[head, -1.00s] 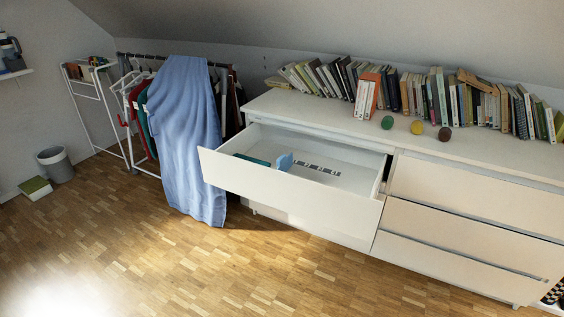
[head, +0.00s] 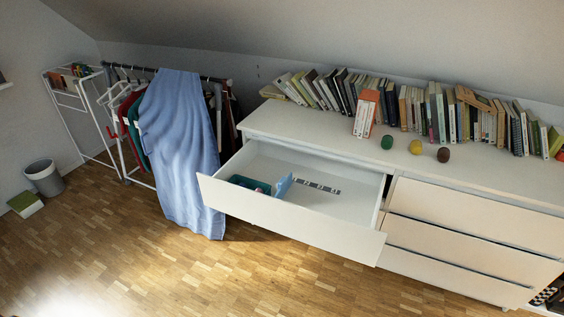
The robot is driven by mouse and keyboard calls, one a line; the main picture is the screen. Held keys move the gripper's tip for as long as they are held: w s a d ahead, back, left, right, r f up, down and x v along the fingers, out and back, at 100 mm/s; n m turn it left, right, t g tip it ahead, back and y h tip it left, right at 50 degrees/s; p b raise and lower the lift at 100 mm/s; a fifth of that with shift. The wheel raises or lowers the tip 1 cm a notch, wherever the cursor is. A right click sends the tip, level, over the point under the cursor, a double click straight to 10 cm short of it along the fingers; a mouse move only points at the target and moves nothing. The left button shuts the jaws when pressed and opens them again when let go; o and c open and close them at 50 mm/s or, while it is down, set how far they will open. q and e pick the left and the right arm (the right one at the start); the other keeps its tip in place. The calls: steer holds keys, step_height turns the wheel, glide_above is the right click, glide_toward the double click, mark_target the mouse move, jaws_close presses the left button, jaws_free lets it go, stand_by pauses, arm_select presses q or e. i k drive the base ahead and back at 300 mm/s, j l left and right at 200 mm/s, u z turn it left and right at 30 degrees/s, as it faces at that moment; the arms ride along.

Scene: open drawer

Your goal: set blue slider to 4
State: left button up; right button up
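The top left drawer (head: 295,222) of the white dresser stands open. Inside it, a blue slider (head: 284,185) stands at the left end of a strip with a row of dark marks (head: 316,186). The marks are too small to read, so I cannot tell the slider's setting. A teal tray (head: 249,184) with small things in it lies left of the slider, partly hidden by the drawer front. Neither of my grippers is in the head view.
On the dresser top (head: 310,125) stand a row of books and three small balls, green (head: 387,142), yellow (head: 415,147) and brown (head: 443,155). A clothes rack with a blue cloth (head: 180,150) stands left of the drawer. The wooden floor (head: 200,270) in front is clear.

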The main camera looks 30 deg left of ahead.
mark_target(284, 184)
steer(key=i+j, duration=0.15)
steer(key=j, duration=0.15)
steer(key=i+j+z, duration=0.1)
steer(key=j, duration=0.25)
steer(key=i+j, duration=0.25)
steer(key=i+j+z, duration=0.15)
steer(key=j, duration=0.25)
steer(key=i+j, duration=0.1)
steer(key=j, duration=0.25)
steer(key=i+j+z, duration=0.1)
steer(key=j, duration=0.25)
steer(key=i+j, duration=0.2)
steer(key=j, duration=0.15)
steer(key=z, duration=0.05)
